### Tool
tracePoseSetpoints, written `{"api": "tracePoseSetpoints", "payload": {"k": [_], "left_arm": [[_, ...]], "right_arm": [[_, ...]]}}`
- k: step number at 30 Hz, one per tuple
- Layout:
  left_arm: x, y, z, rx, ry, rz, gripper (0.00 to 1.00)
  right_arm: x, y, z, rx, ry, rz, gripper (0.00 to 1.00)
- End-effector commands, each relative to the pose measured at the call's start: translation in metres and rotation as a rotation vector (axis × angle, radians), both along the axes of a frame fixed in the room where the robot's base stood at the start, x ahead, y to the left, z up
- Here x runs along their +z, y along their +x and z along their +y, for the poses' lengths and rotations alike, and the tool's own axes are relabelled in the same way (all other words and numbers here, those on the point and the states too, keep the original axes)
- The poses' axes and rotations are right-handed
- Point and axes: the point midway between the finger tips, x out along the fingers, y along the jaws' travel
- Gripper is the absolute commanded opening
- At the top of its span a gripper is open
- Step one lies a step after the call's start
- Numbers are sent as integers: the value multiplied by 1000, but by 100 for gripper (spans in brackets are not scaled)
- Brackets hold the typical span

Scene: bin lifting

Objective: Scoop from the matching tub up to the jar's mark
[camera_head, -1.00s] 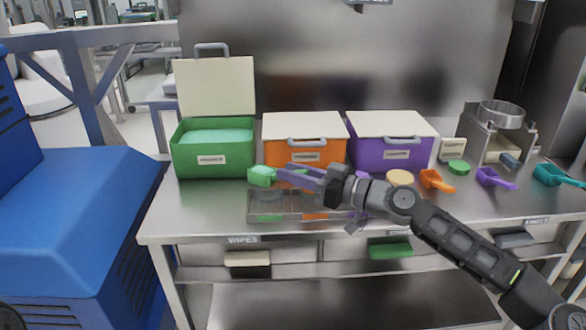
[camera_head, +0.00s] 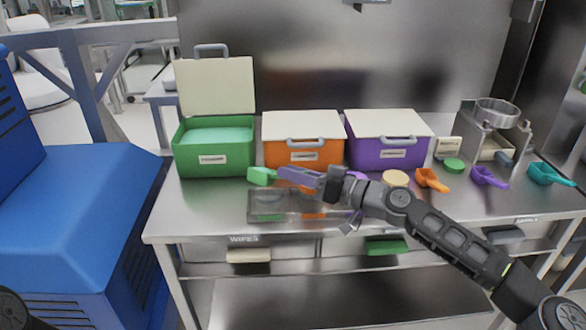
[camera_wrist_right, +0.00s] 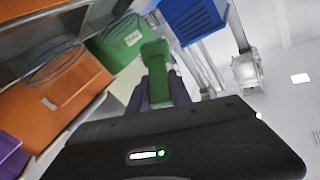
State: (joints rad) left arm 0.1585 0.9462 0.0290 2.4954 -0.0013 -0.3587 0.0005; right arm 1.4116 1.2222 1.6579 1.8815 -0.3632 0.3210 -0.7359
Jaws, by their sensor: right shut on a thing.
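My right gripper (camera_head: 296,176) is shut on a green scoop (camera_head: 262,175) and holds it above the front of the table, in front of the orange tub (camera_head: 290,155). The scoop also shows upright between the fingers in the right wrist view (camera_wrist_right: 155,68). The green tub (camera_head: 212,160) stands open at the left, its pale lid (camera_head: 215,86) raised and a green fill (camera_head: 215,136) inside. The orange tub and the purple tub (camera_head: 388,154) have their lids shut. I cannot make out a jar with a mark. My left gripper is not in view.
A clear tray (camera_head: 262,216) lies under my right gripper. Orange (camera_head: 431,180), purple (camera_head: 488,177) and teal (camera_head: 550,175) scoops lie at the right.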

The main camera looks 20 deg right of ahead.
Motion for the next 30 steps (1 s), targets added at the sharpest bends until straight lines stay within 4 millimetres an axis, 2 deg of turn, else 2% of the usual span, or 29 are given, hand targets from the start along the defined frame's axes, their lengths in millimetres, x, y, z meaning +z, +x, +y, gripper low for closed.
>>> {"api": "tracePoseSetpoints", "payload": {"k": [30], "left_arm": [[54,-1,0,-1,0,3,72]], "right_arm": [[1,4,-5,0,226,214,0]]}}
